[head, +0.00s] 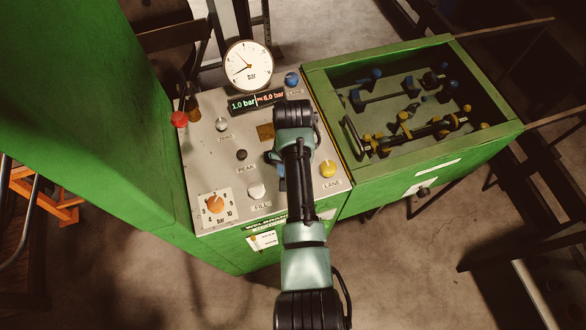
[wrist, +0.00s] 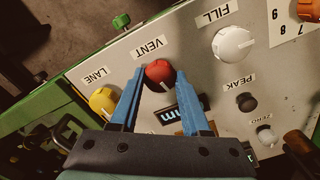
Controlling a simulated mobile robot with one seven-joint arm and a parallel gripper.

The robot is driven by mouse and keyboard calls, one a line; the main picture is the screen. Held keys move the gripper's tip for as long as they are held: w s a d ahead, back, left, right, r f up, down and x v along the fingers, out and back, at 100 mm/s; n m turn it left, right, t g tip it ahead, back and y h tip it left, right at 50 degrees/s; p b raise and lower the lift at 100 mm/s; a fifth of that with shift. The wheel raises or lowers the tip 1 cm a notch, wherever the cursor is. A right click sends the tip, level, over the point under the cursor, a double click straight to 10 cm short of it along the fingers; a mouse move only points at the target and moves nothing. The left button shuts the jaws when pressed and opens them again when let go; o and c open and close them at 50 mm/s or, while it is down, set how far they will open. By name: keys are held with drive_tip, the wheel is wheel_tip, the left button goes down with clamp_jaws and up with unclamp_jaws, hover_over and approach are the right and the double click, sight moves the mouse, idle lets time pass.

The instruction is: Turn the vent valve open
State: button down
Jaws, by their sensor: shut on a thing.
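The vent valve is a red knob (wrist: 160,74) on the grey panel, beside the label VENT in the wrist view. My gripper (wrist: 157,82) has its two blue fingers on either side of this knob and is shut on it. The knob's rounded top shows between the fingertips. In the head view my arm covers the knob and most of the gripper. The dial gauge (head: 248,66) stands at the panel's back, and a display (head: 257,101) below it reads 1.0 bar and 6.0 bar.
The yellow LANE knob (wrist: 103,100) is close beside one finger. The white FILL knob (wrist: 233,44) and black PEAK knob (wrist: 246,102) lie on the other side. A red knob (head: 179,119) is at the panel's left edge. A green-rimmed bin (head: 413,151) of fittings stands to the right.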

drive_tip(key=shift+w+r+m+p, duration=0.1)
drive_tip(key=shift+m+p, duration=0.3)
drive_tip(key=shift+m, duration=0.8)
drive_tip(key=shift+c, duration=1.8)
unclamp_jaws()
wheel_tip(320, 180, up, 13)
